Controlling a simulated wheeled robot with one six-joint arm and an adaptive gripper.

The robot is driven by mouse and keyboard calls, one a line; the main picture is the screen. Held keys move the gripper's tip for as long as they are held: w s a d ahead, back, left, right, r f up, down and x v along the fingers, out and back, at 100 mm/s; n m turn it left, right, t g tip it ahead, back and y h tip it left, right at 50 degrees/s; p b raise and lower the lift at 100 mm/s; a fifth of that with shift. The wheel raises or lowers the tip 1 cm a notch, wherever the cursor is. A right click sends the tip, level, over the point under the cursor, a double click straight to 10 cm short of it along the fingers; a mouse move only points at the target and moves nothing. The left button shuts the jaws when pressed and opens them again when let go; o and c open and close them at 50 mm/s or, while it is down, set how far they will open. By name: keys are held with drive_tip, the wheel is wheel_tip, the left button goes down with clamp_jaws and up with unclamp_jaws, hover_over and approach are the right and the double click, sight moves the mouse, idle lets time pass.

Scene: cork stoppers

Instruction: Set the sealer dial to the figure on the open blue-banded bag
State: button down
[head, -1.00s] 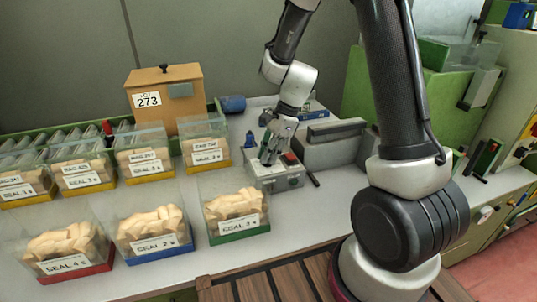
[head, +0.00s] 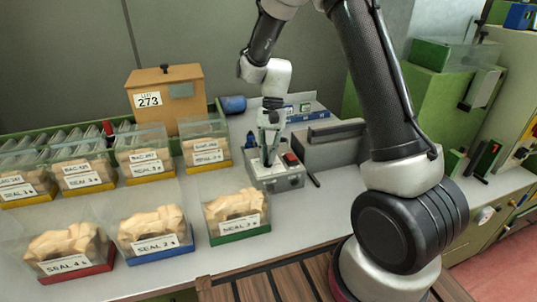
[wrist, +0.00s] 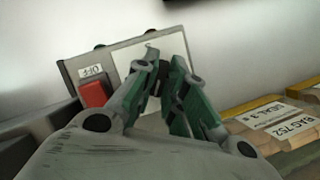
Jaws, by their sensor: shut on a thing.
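The open bag with the blue band (head: 160,257) stands in the middle of the front row, full of corks. Its white label (head: 157,244) reads SEAL and a small figure that looks like 2. The sealer's grey control box (head: 280,182) sits behind and right of the front bags. My gripper (head: 268,158) points down at the top of this box. In the wrist view my gripper (wrist: 164,92) is shut on a dark knob, the dial (wrist: 154,100), over a pale plate. The fingers hide most of the dial, and I cannot read its setting.
A red switch (wrist: 94,94) labelled OFF is beside the dial. The red-banded bag (head: 75,270) and green-banded bag (head: 240,235) flank the blue one. Yellow-banded bags (head: 150,168) stand behind. The sealer's grey body (head: 330,150) is right of the box.

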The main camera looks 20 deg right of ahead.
drive_tip(key=n+h, duration=0.1)
drive_tip(key=n, duration=0.3)
drive_tip(key=shift+s+a+f+n+g+h, duration=0.1)
drive_tip(key=shift+n+g+h, duration=0.2)
drive_tip(key=shift+h, duration=0.1)
drive_tip(key=n+h, duration=0.1)
drive_tip(key=n, duration=0.2)
drive_tip(key=shift+n, duration=0.4)
drive_tip(key=n+h, duration=0.2)
drive_tip(key=n, duration=0.2)
drive_tip(key=shift+a, duration=0.1)
drive_tip(key=shift+s+n+t+h, duration=0.1)
drive_tip(key=shift+n+t+h, duration=0.5)
drive_tip(key=shift+n, duration=1.2)
drive_tip(key=c, duration=1.5)
unclamp_jaws()
